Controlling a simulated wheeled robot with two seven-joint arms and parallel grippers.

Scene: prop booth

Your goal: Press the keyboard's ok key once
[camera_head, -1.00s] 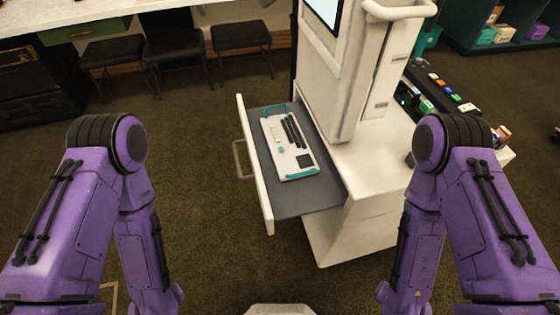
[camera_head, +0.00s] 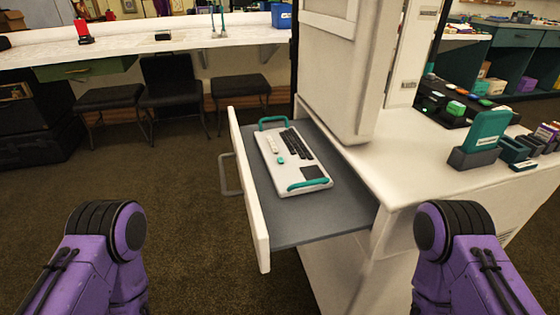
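The keyboard (camera_head: 292,161) is a light panel with teal handles at its far and near ends. It lies in the pulled-out drawer (camera_head: 290,225) of the white cabinet. It has a row of black keys (camera_head: 297,142), several small pale keys (camera_head: 271,144), a teal key (camera_head: 280,160) and a dark square pad (camera_head: 313,172). I cannot read any label, so I cannot tell which key is ok. Only the purple upper parts of my two arms show, at the lower left and lower right. Both grippers are out of view.
The white cabinet (camera_head: 410,165) carries a tall unit and teal holders (camera_head: 485,140) on its right top. The drawer's raised front panel (camera_head: 248,190) and handle stand at its left. Black chairs (camera_head: 175,95) and a long counter are behind. Carpet at the left is clear.

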